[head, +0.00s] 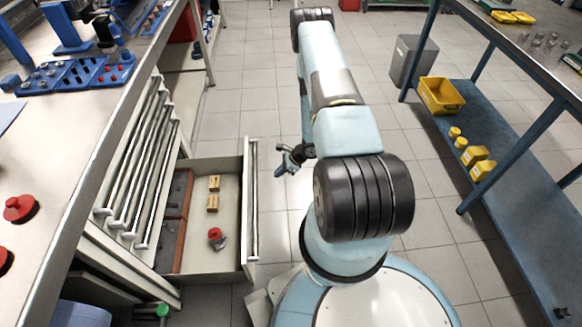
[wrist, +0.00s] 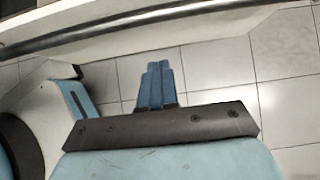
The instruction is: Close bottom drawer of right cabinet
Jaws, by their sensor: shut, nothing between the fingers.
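The bottom drawer (head: 228,258) of the cabinet on the left of the head view is pulled far out. It holds two small yellowish blocks, a red-capped part and brown trays. Its front carries a long metal handle bar (head: 254,200). A metal bar and pale panel cross the top of the wrist view (wrist: 140,26). My gripper (head: 282,172) is just right of the drawer front, outside the drawer, with its fingers pointing towards it. In the wrist view the blue fingers (wrist: 160,84) are together with nothing between them. I cannot tell whether they touch the drawer.
Shut drawers (head: 140,170) with metal handles sit above the open one, under a workbench (head: 60,130). A blue bench (head: 500,150) with a yellow bin (head: 440,95) stands at right. A grey bin (head: 412,60) is behind it. Tiled floor between is clear.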

